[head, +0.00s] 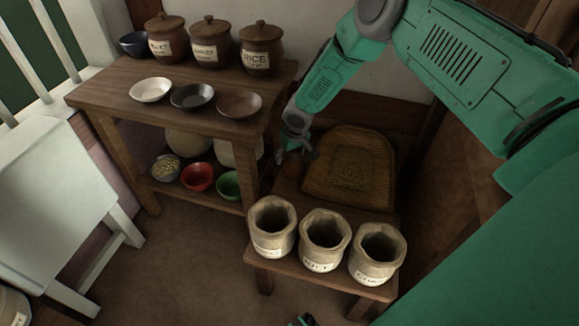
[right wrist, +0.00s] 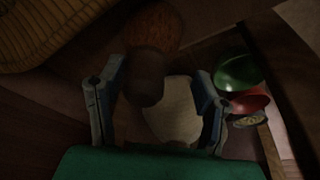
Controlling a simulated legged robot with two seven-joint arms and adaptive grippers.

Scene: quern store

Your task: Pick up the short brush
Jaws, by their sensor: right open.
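A brown, rounded thing (right wrist: 155,28) with a darker end (right wrist: 147,78) shows in the right wrist view; it looks like the short brush, but the picture is dim. In the head view it is a small brown shape (head: 292,167) at the left edge of the low bench, partly hidden by my right gripper. My right gripper (head: 300,150) is open; in the right wrist view its fingers (right wrist: 162,75) stand apart on either side of the dark end, and I see no grip on it. A small dark tip at the bottom edge (head: 304,320) may be my left gripper.
Three cloth sacks (head: 324,240) stand at the low bench's front, with a woven tray (head: 350,165) behind. The wooden shelf table (head: 180,95) at left holds lidded jars (head: 210,45) and bowls. Below are red (head: 197,177) and green bowls (head: 229,185).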

